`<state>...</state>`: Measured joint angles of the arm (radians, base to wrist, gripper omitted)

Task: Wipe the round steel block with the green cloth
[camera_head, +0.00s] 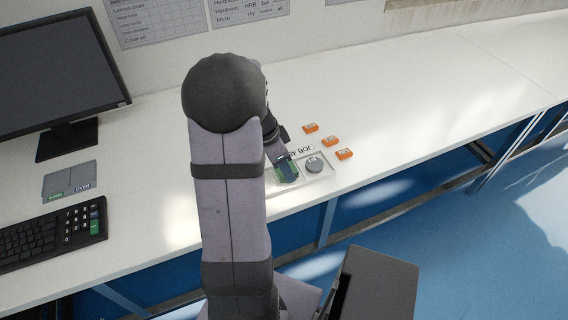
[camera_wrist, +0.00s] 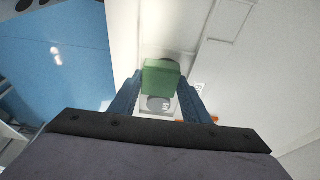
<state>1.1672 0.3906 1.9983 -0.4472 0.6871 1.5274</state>
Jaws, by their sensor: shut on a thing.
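My gripper (camera_head: 284,160) is shut on the green cloth (camera_head: 289,173), at the left part of a shallow pale tray (camera_head: 326,174). In the wrist view the cloth (camera_wrist: 161,77) is a folded green block between the two blue-grey fingers of my gripper (camera_wrist: 161,82). The round steel block (camera_head: 314,165) is a grey disc with a pale mark, lying in the tray just right of the cloth and apart from it. A grey disc that looks like this block (camera_wrist: 158,104) shows below the cloth in the wrist view. I cannot tell whether the cloth touches the tray.
Orange boxes (camera_head: 329,141) lie on the white bench (camera_head: 420,90) behind and right of the tray. A monitor (camera_head: 60,70), a keyboard (camera_head: 50,236) and a grey two-part tray (camera_head: 70,181) are at the left. The right bench top is clear.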

